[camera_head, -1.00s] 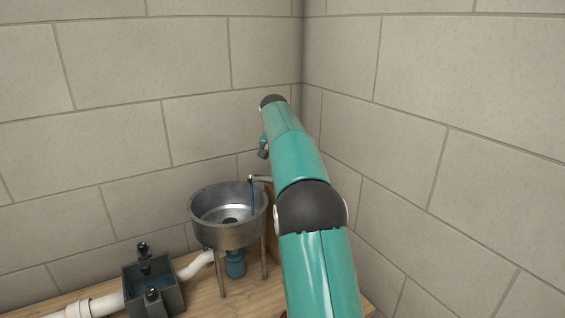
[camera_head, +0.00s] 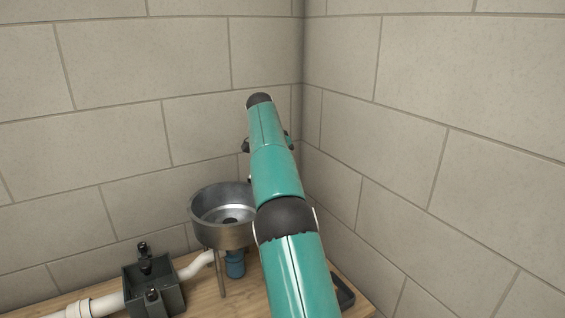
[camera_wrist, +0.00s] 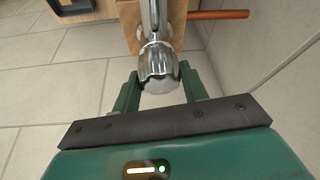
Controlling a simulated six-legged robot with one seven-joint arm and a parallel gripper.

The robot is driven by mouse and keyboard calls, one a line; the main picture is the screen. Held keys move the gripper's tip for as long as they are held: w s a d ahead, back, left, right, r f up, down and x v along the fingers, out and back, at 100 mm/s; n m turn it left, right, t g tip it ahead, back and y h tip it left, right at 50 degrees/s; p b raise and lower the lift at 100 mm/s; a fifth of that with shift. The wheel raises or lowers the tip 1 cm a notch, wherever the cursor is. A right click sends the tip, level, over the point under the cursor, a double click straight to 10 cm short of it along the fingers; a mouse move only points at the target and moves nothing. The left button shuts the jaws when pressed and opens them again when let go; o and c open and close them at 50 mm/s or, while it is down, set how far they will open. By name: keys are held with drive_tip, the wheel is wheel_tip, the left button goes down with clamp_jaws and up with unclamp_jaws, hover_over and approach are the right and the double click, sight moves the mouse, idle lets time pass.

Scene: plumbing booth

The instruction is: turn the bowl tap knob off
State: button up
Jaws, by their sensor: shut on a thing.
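The bowl tap knob (camera_wrist: 161,82) is a faceted chrome knob on a chrome tap body (camera_wrist: 152,18) in the wrist view. My gripper (camera_wrist: 159,72) has its green fingers on either side of the knob and is shut on it. In the head view my teal arm hides the knob, the tap spout and my fingertips. The metal bowl (camera_head: 207,234) stands on legs at the left of my arm, its right side covered. Whether water runs from the tap cannot be seen now.
A dark box with black knobs (camera_head: 150,288) and white pipe (camera_head: 98,306) lie left of the bowl on the wooden bench (camera_head: 208,302). A blue trap (camera_head: 235,265) hangs under the bowl. Block walls meet close behind. A copper pipe (camera_wrist: 218,15) shows in the wrist view.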

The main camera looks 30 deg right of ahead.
idle(0.3)
drive_tip(key=o, duration=1)
drive_tip(key=shift+r, duration=0.15)
